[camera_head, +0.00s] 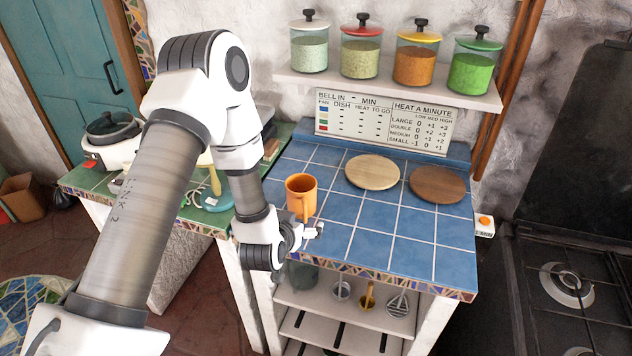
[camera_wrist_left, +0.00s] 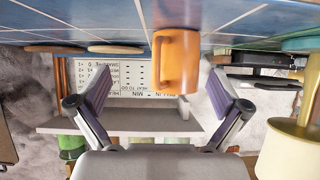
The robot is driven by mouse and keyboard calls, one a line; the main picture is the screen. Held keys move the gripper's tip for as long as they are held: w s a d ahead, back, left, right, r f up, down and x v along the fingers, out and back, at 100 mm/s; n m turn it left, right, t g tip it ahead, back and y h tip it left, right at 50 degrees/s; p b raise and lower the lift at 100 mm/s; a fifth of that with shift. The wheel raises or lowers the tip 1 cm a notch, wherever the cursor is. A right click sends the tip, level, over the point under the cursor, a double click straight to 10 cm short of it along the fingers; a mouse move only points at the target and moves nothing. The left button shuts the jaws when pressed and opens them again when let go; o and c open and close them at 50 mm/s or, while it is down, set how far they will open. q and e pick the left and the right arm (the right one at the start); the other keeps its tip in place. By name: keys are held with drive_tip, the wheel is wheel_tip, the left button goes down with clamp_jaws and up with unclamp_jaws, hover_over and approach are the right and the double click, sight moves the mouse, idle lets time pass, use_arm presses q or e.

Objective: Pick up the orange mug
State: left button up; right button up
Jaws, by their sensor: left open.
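The orange mug (camera_head: 297,187) stands upright on the blue tiled counter (camera_head: 369,211), near its left edge. Its handle faces the front of the counter. My left gripper (camera_head: 314,231) is at the counter's front left corner, just in front of the mug. In the left wrist view, which is upside down, the mug (camera_wrist_left: 177,55) shows between the spread fingers of my left gripper (camera_wrist_left: 159,80). The fingers are open and hold nothing. I see no contact with the mug, though the exact gap is hard to tell. My right gripper is not in view.
A pale round board (camera_head: 372,172) and a brown one (camera_head: 437,185) lie behind and right of the mug. A shelf (camera_head: 390,88) with several lidded jars hangs above a sign (camera_head: 384,128). A stove (camera_head: 570,285) stands right. The front right tiles are clear.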

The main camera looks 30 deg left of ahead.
use_arm(q)
drive_tip(key=t+y, duration=0.1)
drive_tip(key=t, duration=0.1)
approach(305, 183)
drive_tip(key=shift+n, duration=0.4)
drive_tip(key=p+x, duration=0.3)
drive_tip(key=x, duration=0.2)
drive_tip(key=shift+w+a+r, duration=0.1)
drive_tip(key=shift+w, duration=0.15)
drive_tip(key=c, duration=1.2)
